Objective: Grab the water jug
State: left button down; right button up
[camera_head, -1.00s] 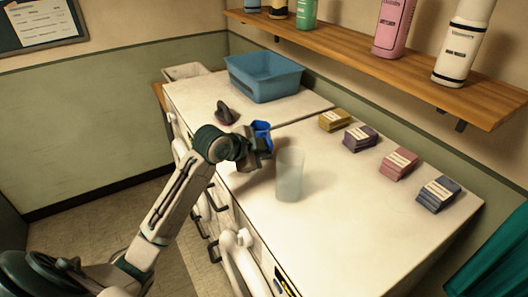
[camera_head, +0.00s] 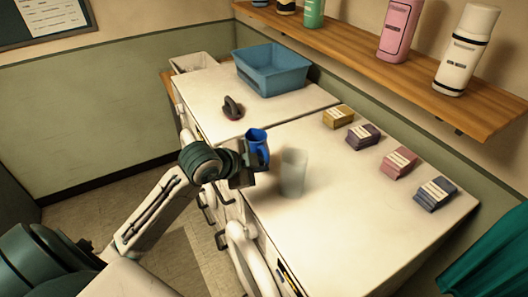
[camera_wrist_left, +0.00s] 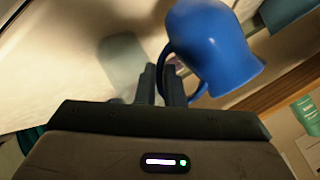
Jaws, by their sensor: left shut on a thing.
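The water jug is a small blue jug with a side handle (camera_head: 257,141). In the left wrist view the jug (camera_wrist_left: 212,45) fills the upper middle, its handle reaching down between my fingers. My left gripper (camera_head: 247,172) is shut on this handle at the near-left edge of the white counter; its fingers also show in the left wrist view (camera_wrist_left: 164,86). Whether the jug touches the counter I cannot tell. A translucent cup (camera_head: 294,172) stands on the counter just right of the gripper. My right gripper is not in view.
A blue basin (camera_head: 270,72) stands at the counter's back, with a dark handled object (camera_head: 232,108) in front. Several card stacks (camera_head: 397,163) line the wall side. A wooden shelf (camera_head: 400,75) with bottles hangs above. The counter's near right part is clear.

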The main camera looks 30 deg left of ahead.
pick_arm(q)
jog(key=s+d+p, duration=0.1)
jog(key=s, duration=0.5)
jog(key=shift+s+d+r, duration=0.15)
jog(key=shift+d+r, duration=0.1)
jog(key=shift+r, duration=0.1)
jog(key=shift+s, duration=0.1)
dwell(2.1)
